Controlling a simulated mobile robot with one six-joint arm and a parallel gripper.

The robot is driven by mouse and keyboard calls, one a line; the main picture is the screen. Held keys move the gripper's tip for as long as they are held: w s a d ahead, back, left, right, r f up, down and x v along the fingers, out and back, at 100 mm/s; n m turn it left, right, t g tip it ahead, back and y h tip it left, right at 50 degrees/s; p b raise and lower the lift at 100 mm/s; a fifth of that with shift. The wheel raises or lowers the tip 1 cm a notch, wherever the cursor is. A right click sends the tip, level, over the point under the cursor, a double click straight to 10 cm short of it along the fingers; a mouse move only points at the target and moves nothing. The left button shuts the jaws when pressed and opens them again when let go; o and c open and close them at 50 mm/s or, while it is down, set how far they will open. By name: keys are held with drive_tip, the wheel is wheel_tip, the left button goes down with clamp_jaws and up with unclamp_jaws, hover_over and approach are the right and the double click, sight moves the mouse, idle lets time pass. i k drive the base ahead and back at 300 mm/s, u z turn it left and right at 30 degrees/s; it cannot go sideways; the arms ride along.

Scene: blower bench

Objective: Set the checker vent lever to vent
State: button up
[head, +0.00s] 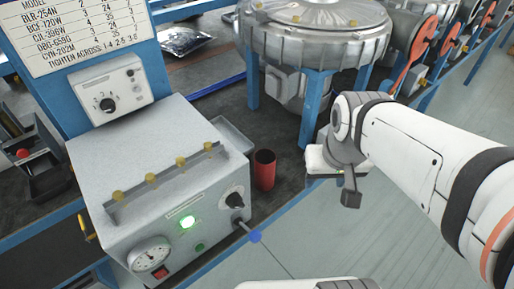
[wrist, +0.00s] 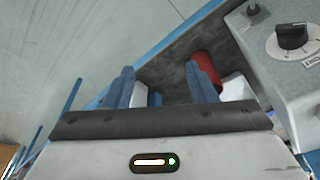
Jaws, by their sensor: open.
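The checker is a grey box (head: 150,165) at the front of the bench in the head view. A thin lever with a blue ball end (head: 255,236) sticks out from the lower right of its front, below a black dial knob (head: 236,200). I cannot read the lever's marked positions. My gripper (head: 349,190) is to the right of the checker, apart from the lever, with nothing held. In the wrist view its two blue-grey fingers (wrist: 160,70) are spread apart. A grey box with a black knob (wrist: 292,36) shows at the right there; the blue ball is not visible.
A red cup (head: 264,170) stands right of the checker and also shows behind a finger in the wrist view (wrist: 205,60). A large round metal blower (head: 315,35) on blue legs stands behind.

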sight(255, 236)
drive_tip(key=z, duration=0.8)
drive_tip(key=k, duration=1.15)
drive_tip(key=u, duration=0.3)
